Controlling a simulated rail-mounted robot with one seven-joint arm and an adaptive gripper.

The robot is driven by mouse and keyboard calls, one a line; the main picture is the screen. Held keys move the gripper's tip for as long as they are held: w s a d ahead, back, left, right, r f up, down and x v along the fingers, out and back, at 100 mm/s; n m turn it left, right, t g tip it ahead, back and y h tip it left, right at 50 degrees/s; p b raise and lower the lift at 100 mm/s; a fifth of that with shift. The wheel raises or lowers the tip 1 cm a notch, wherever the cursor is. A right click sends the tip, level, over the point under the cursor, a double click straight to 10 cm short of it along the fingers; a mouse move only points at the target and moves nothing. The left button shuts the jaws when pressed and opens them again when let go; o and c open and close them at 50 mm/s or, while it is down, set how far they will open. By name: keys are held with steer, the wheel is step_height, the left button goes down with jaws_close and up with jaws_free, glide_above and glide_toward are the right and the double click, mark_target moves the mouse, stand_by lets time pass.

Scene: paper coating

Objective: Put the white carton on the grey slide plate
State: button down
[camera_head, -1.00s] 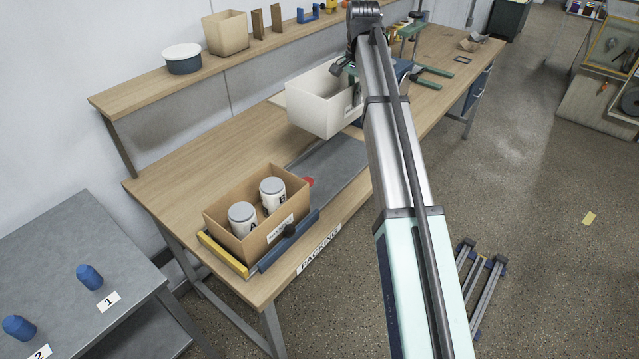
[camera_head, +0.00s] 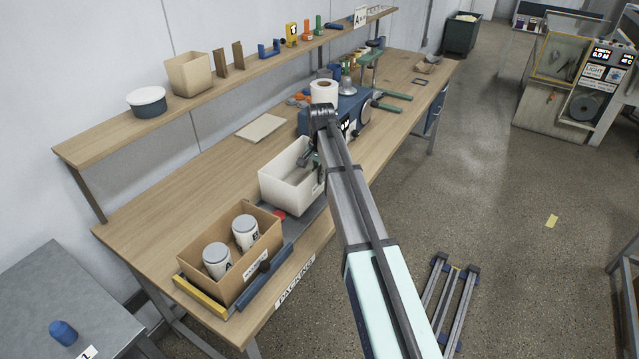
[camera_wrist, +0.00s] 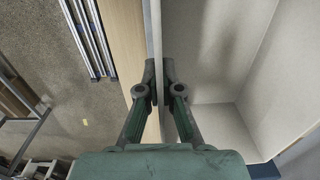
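The white carton (camera_head: 283,188) is an open-topped box, upright, in the middle of the bench in the head view. My gripper (camera_head: 311,158) is at its right-hand wall. In the wrist view the two fingers (camera_wrist: 159,78) stand on either side of the thin carton wall (camera_wrist: 156,40), close against it, with the pale inside of the carton to the right. The grey slide plate (camera_head: 304,222) shows only as a strip beside and below the carton; the carton hides the rest. I cannot tell whether the carton's bottom touches the plate.
A brown box (camera_head: 236,283) with two white jars stands just left of the carton, with a red knob (camera_head: 279,215) between them. A blue device with a white roll (camera_head: 323,91) stands behind right. A flat beige sheet (camera_head: 260,128) lies at the back of the bench (camera_head: 165,205).

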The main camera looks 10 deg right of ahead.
mark_target(320, 186)
steer(key=shift+f+p, duration=0.45)
steer(key=shift+f, duration=1.45)
steer(key=shift+f, duration=0.2)
steer(key=c, duration=1.3)
jaws_free()
steer(key=shift+r, duration=0.15)
step_height(320, 186, up, 12)
steer(key=b, duration=0.3)
steer(key=shift+s+r, duration=0.1)
